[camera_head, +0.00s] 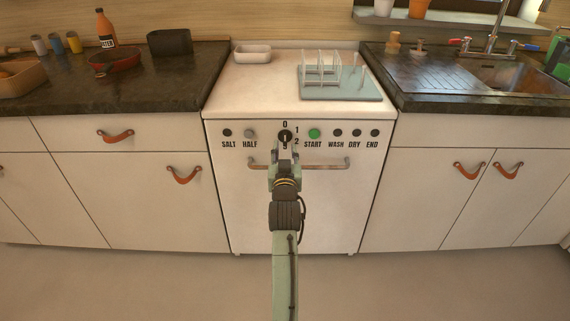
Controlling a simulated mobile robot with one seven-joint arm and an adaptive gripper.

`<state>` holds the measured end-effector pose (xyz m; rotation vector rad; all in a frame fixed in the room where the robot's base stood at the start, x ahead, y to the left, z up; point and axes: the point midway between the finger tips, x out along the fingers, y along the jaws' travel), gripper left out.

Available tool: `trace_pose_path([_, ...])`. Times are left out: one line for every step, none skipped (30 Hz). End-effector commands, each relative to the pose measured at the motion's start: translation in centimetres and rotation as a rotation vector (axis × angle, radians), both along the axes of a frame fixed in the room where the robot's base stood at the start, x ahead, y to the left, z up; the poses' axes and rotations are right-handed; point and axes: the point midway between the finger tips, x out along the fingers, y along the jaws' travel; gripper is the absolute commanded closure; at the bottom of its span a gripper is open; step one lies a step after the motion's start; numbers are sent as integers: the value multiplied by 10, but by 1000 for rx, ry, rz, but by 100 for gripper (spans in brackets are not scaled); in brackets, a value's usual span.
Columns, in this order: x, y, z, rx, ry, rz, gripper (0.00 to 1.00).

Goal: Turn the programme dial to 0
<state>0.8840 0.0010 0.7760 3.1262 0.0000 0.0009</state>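The programme dial (285,135) is a small black round knob on the white front panel of the dishwasher (225,185). A 0 is printed above it, a 1 at its upper right and a 2 at its lower right. My gripper (285,148) is in front of the panel at the dial, reaching in from below and overlapping its lower part. Whether the fingers touch the dial, and how far apart they are, is too small to tell. Which mark the dial points to cannot be read clearly.
A green START button (314,134) and dark indicators flank the dial. A horizontal bar handle (335,163) runs behind my arm, below the dial. A rack (340,84) and a white dish (253,53) stand on top. Drawers with leather pulls (115,135) lie either side.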

Motion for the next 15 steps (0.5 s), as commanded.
trace_pose_path([-13,0,-1,0,2,0,69])
trace_pose_path([-20,0,-1,0,2,0,69])
trace_pose_path([-28,0,-1,0,2,0,69])
trace_pose_path([-34,0,-2,0,2,0,69])
trace_pose_path([-40,0,-1,0,1,0,69])
trace_pose_path([-47,0,-1,0,2,0,69])
trace_pose_path([-52,0,-1,0,2,0,69])
trace_pose_path([-56,0,-1,0,2,0,69])
trace_pose_path([-61,0,-1,0,2,0,69])
trace_pose_path([-64,0,-1,0,2,0,69])
trace_pose_path([-67,0,-1,0,2,0,69])
trace_pose_path([-70,0,-1,0,2,0,69])
trace_pose_path([-72,0,0,0,1,0,69])
trace_pose_path([-73,0,0,0,1,0,69])
trace_pose_path([-74,0,0,0,1,0,69])
